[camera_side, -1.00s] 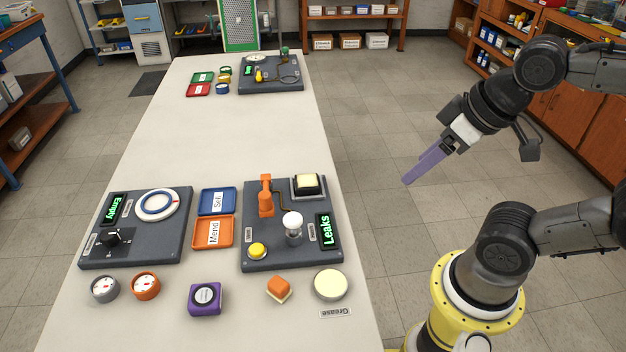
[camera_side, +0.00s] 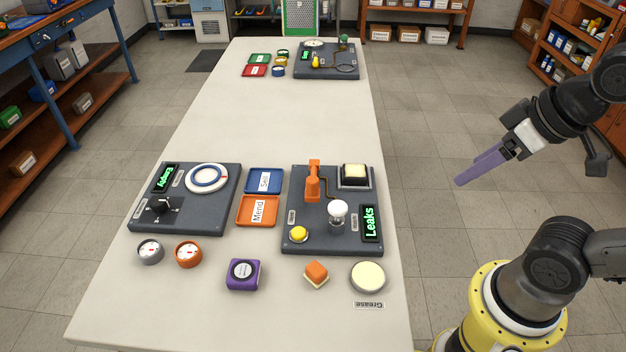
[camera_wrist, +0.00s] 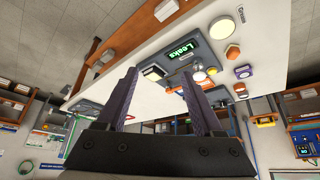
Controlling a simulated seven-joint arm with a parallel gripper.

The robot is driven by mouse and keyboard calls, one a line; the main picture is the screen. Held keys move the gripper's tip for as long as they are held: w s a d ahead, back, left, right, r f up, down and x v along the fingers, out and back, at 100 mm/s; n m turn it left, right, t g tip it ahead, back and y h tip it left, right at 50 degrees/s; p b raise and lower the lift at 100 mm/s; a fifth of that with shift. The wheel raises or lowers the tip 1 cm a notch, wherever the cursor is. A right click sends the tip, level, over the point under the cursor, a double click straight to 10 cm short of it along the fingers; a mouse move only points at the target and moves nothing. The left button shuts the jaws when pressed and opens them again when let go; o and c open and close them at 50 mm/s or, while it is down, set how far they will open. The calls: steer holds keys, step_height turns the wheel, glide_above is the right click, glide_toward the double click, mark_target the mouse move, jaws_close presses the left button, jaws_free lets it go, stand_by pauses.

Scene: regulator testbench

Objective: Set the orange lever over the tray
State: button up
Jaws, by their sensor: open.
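The orange lever (camera_side: 313,182) stands on the dark panel with the green "Leaks" display, at its back left. It also shows partly behind a finger in the wrist view. A blue "Sell" tray (camera_side: 264,181) and an orange "Mend" tray (camera_side: 257,211) lie left of the panel. My gripper (camera_side: 468,170) is open and empty, off the table's right side. Its two purple fingers also show in the wrist view (camera_wrist: 158,80).
The Leaks panel (camera_side: 300,246) also carries a white bulb (camera_side: 337,212) and a yellow button (camera_side: 298,234). In front lie an orange block (camera_side: 316,273), a cream tin (camera_side: 368,277) and a purple box (camera_side: 243,274). The table's middle is clear.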

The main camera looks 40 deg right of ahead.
stand_by(0.3)
steer(key=shift+c, duration=0.6)
steer(key=w+r+n+g, duration=0.1)
steer(key=w+r+n, duration=0.1)
steer(key=w+r, duration=0.4)
steer(key=n+g, duration=0.3)
steer(key=g, duration=0.2)
glide_above(314, 179)
step_height(314, 179, down, 5)
step_height(314, 179, down, 14)
steer(key=shift+r, duration=0.1)
